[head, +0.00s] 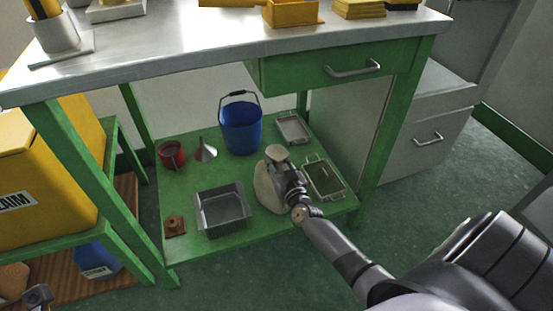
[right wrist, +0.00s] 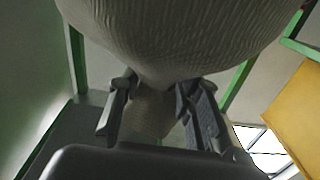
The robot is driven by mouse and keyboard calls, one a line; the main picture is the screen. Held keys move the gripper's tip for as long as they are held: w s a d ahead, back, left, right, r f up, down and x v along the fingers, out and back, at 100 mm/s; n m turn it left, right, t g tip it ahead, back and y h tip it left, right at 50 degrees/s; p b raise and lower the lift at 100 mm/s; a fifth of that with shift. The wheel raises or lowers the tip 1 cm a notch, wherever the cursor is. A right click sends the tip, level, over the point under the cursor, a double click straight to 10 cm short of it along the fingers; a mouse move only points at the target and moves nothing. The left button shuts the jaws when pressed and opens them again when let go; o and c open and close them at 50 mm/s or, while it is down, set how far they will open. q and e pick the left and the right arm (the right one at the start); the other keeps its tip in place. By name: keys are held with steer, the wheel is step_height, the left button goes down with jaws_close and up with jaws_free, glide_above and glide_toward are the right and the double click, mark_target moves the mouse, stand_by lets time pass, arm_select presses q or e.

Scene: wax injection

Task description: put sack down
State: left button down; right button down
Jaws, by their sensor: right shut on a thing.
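The pale cloth sack (head: 268,190) is at the green lower shelf (head: 180,192) of the workbench, between a grey metal pan and a green-filled tray. My right gripper (head: 286,184) is shut on the sack's narrow neck. In the right wrist view the sack (right wrist: 180,35) bulges across the top, and its neck sits between the two fingers of the right gripper (right wrist: 155,110). The sack looks roughly upright at the shelf; I cannot tell whether its base fully rests there.
Around the sack are the grey pan (head: 221,209), the green-filled tray (head: 325,178), a blue bucket (head: 240,128) and a small grey tray (head: 293,128). A red pot (head: 171,154) and a funnel (head: 205,150) stand further left. The bench top (head: 190,42) and drawer (head: 345,68) overhang the shelf.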

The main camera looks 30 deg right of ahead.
steer(key=c, duration=1.6)
jaws_free()
steer(key=shift+f, duration=0.15)
steer(key=shift+c, duration=0.2)
steer(key=o, duration=0.5)
